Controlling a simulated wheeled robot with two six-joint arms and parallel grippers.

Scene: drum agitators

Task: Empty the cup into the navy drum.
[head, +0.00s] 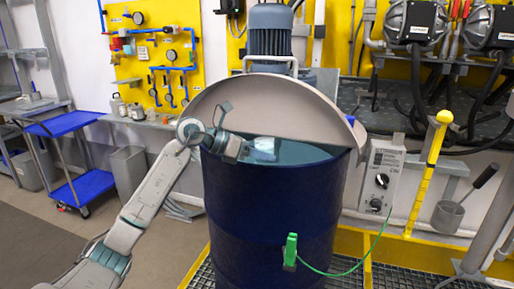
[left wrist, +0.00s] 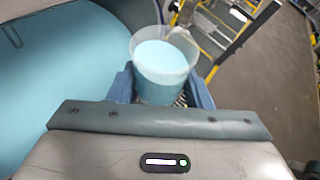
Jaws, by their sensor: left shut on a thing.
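The navy drum (head: 268,215) stands in the middle of the head view, its lid (head: 270,108) raised at the back. Light blue liquid (left wrist: 60,80) fills the left of the left wrist view, inside the drum. My left gripper (head: 250,149) reaches in from the left at the drum's mouth. It is shut on a clear cup (left wrist: 165,66), which holds pale blue contents. In the head view the cup (head: 264,149) appears small, at the drum's opening; its exact tilt is hard to tell. My right gripper is not in view.
A green clamp (head: 291,249) with a green cable sits on the drum's front. A control box (head: 381,178), a yellow post (head: 428,175) and a ladle (head: 452,212) are to the right. A blue cart (head: 75,160) stands at left. A motor (head: 270,30) rises behind the lid.

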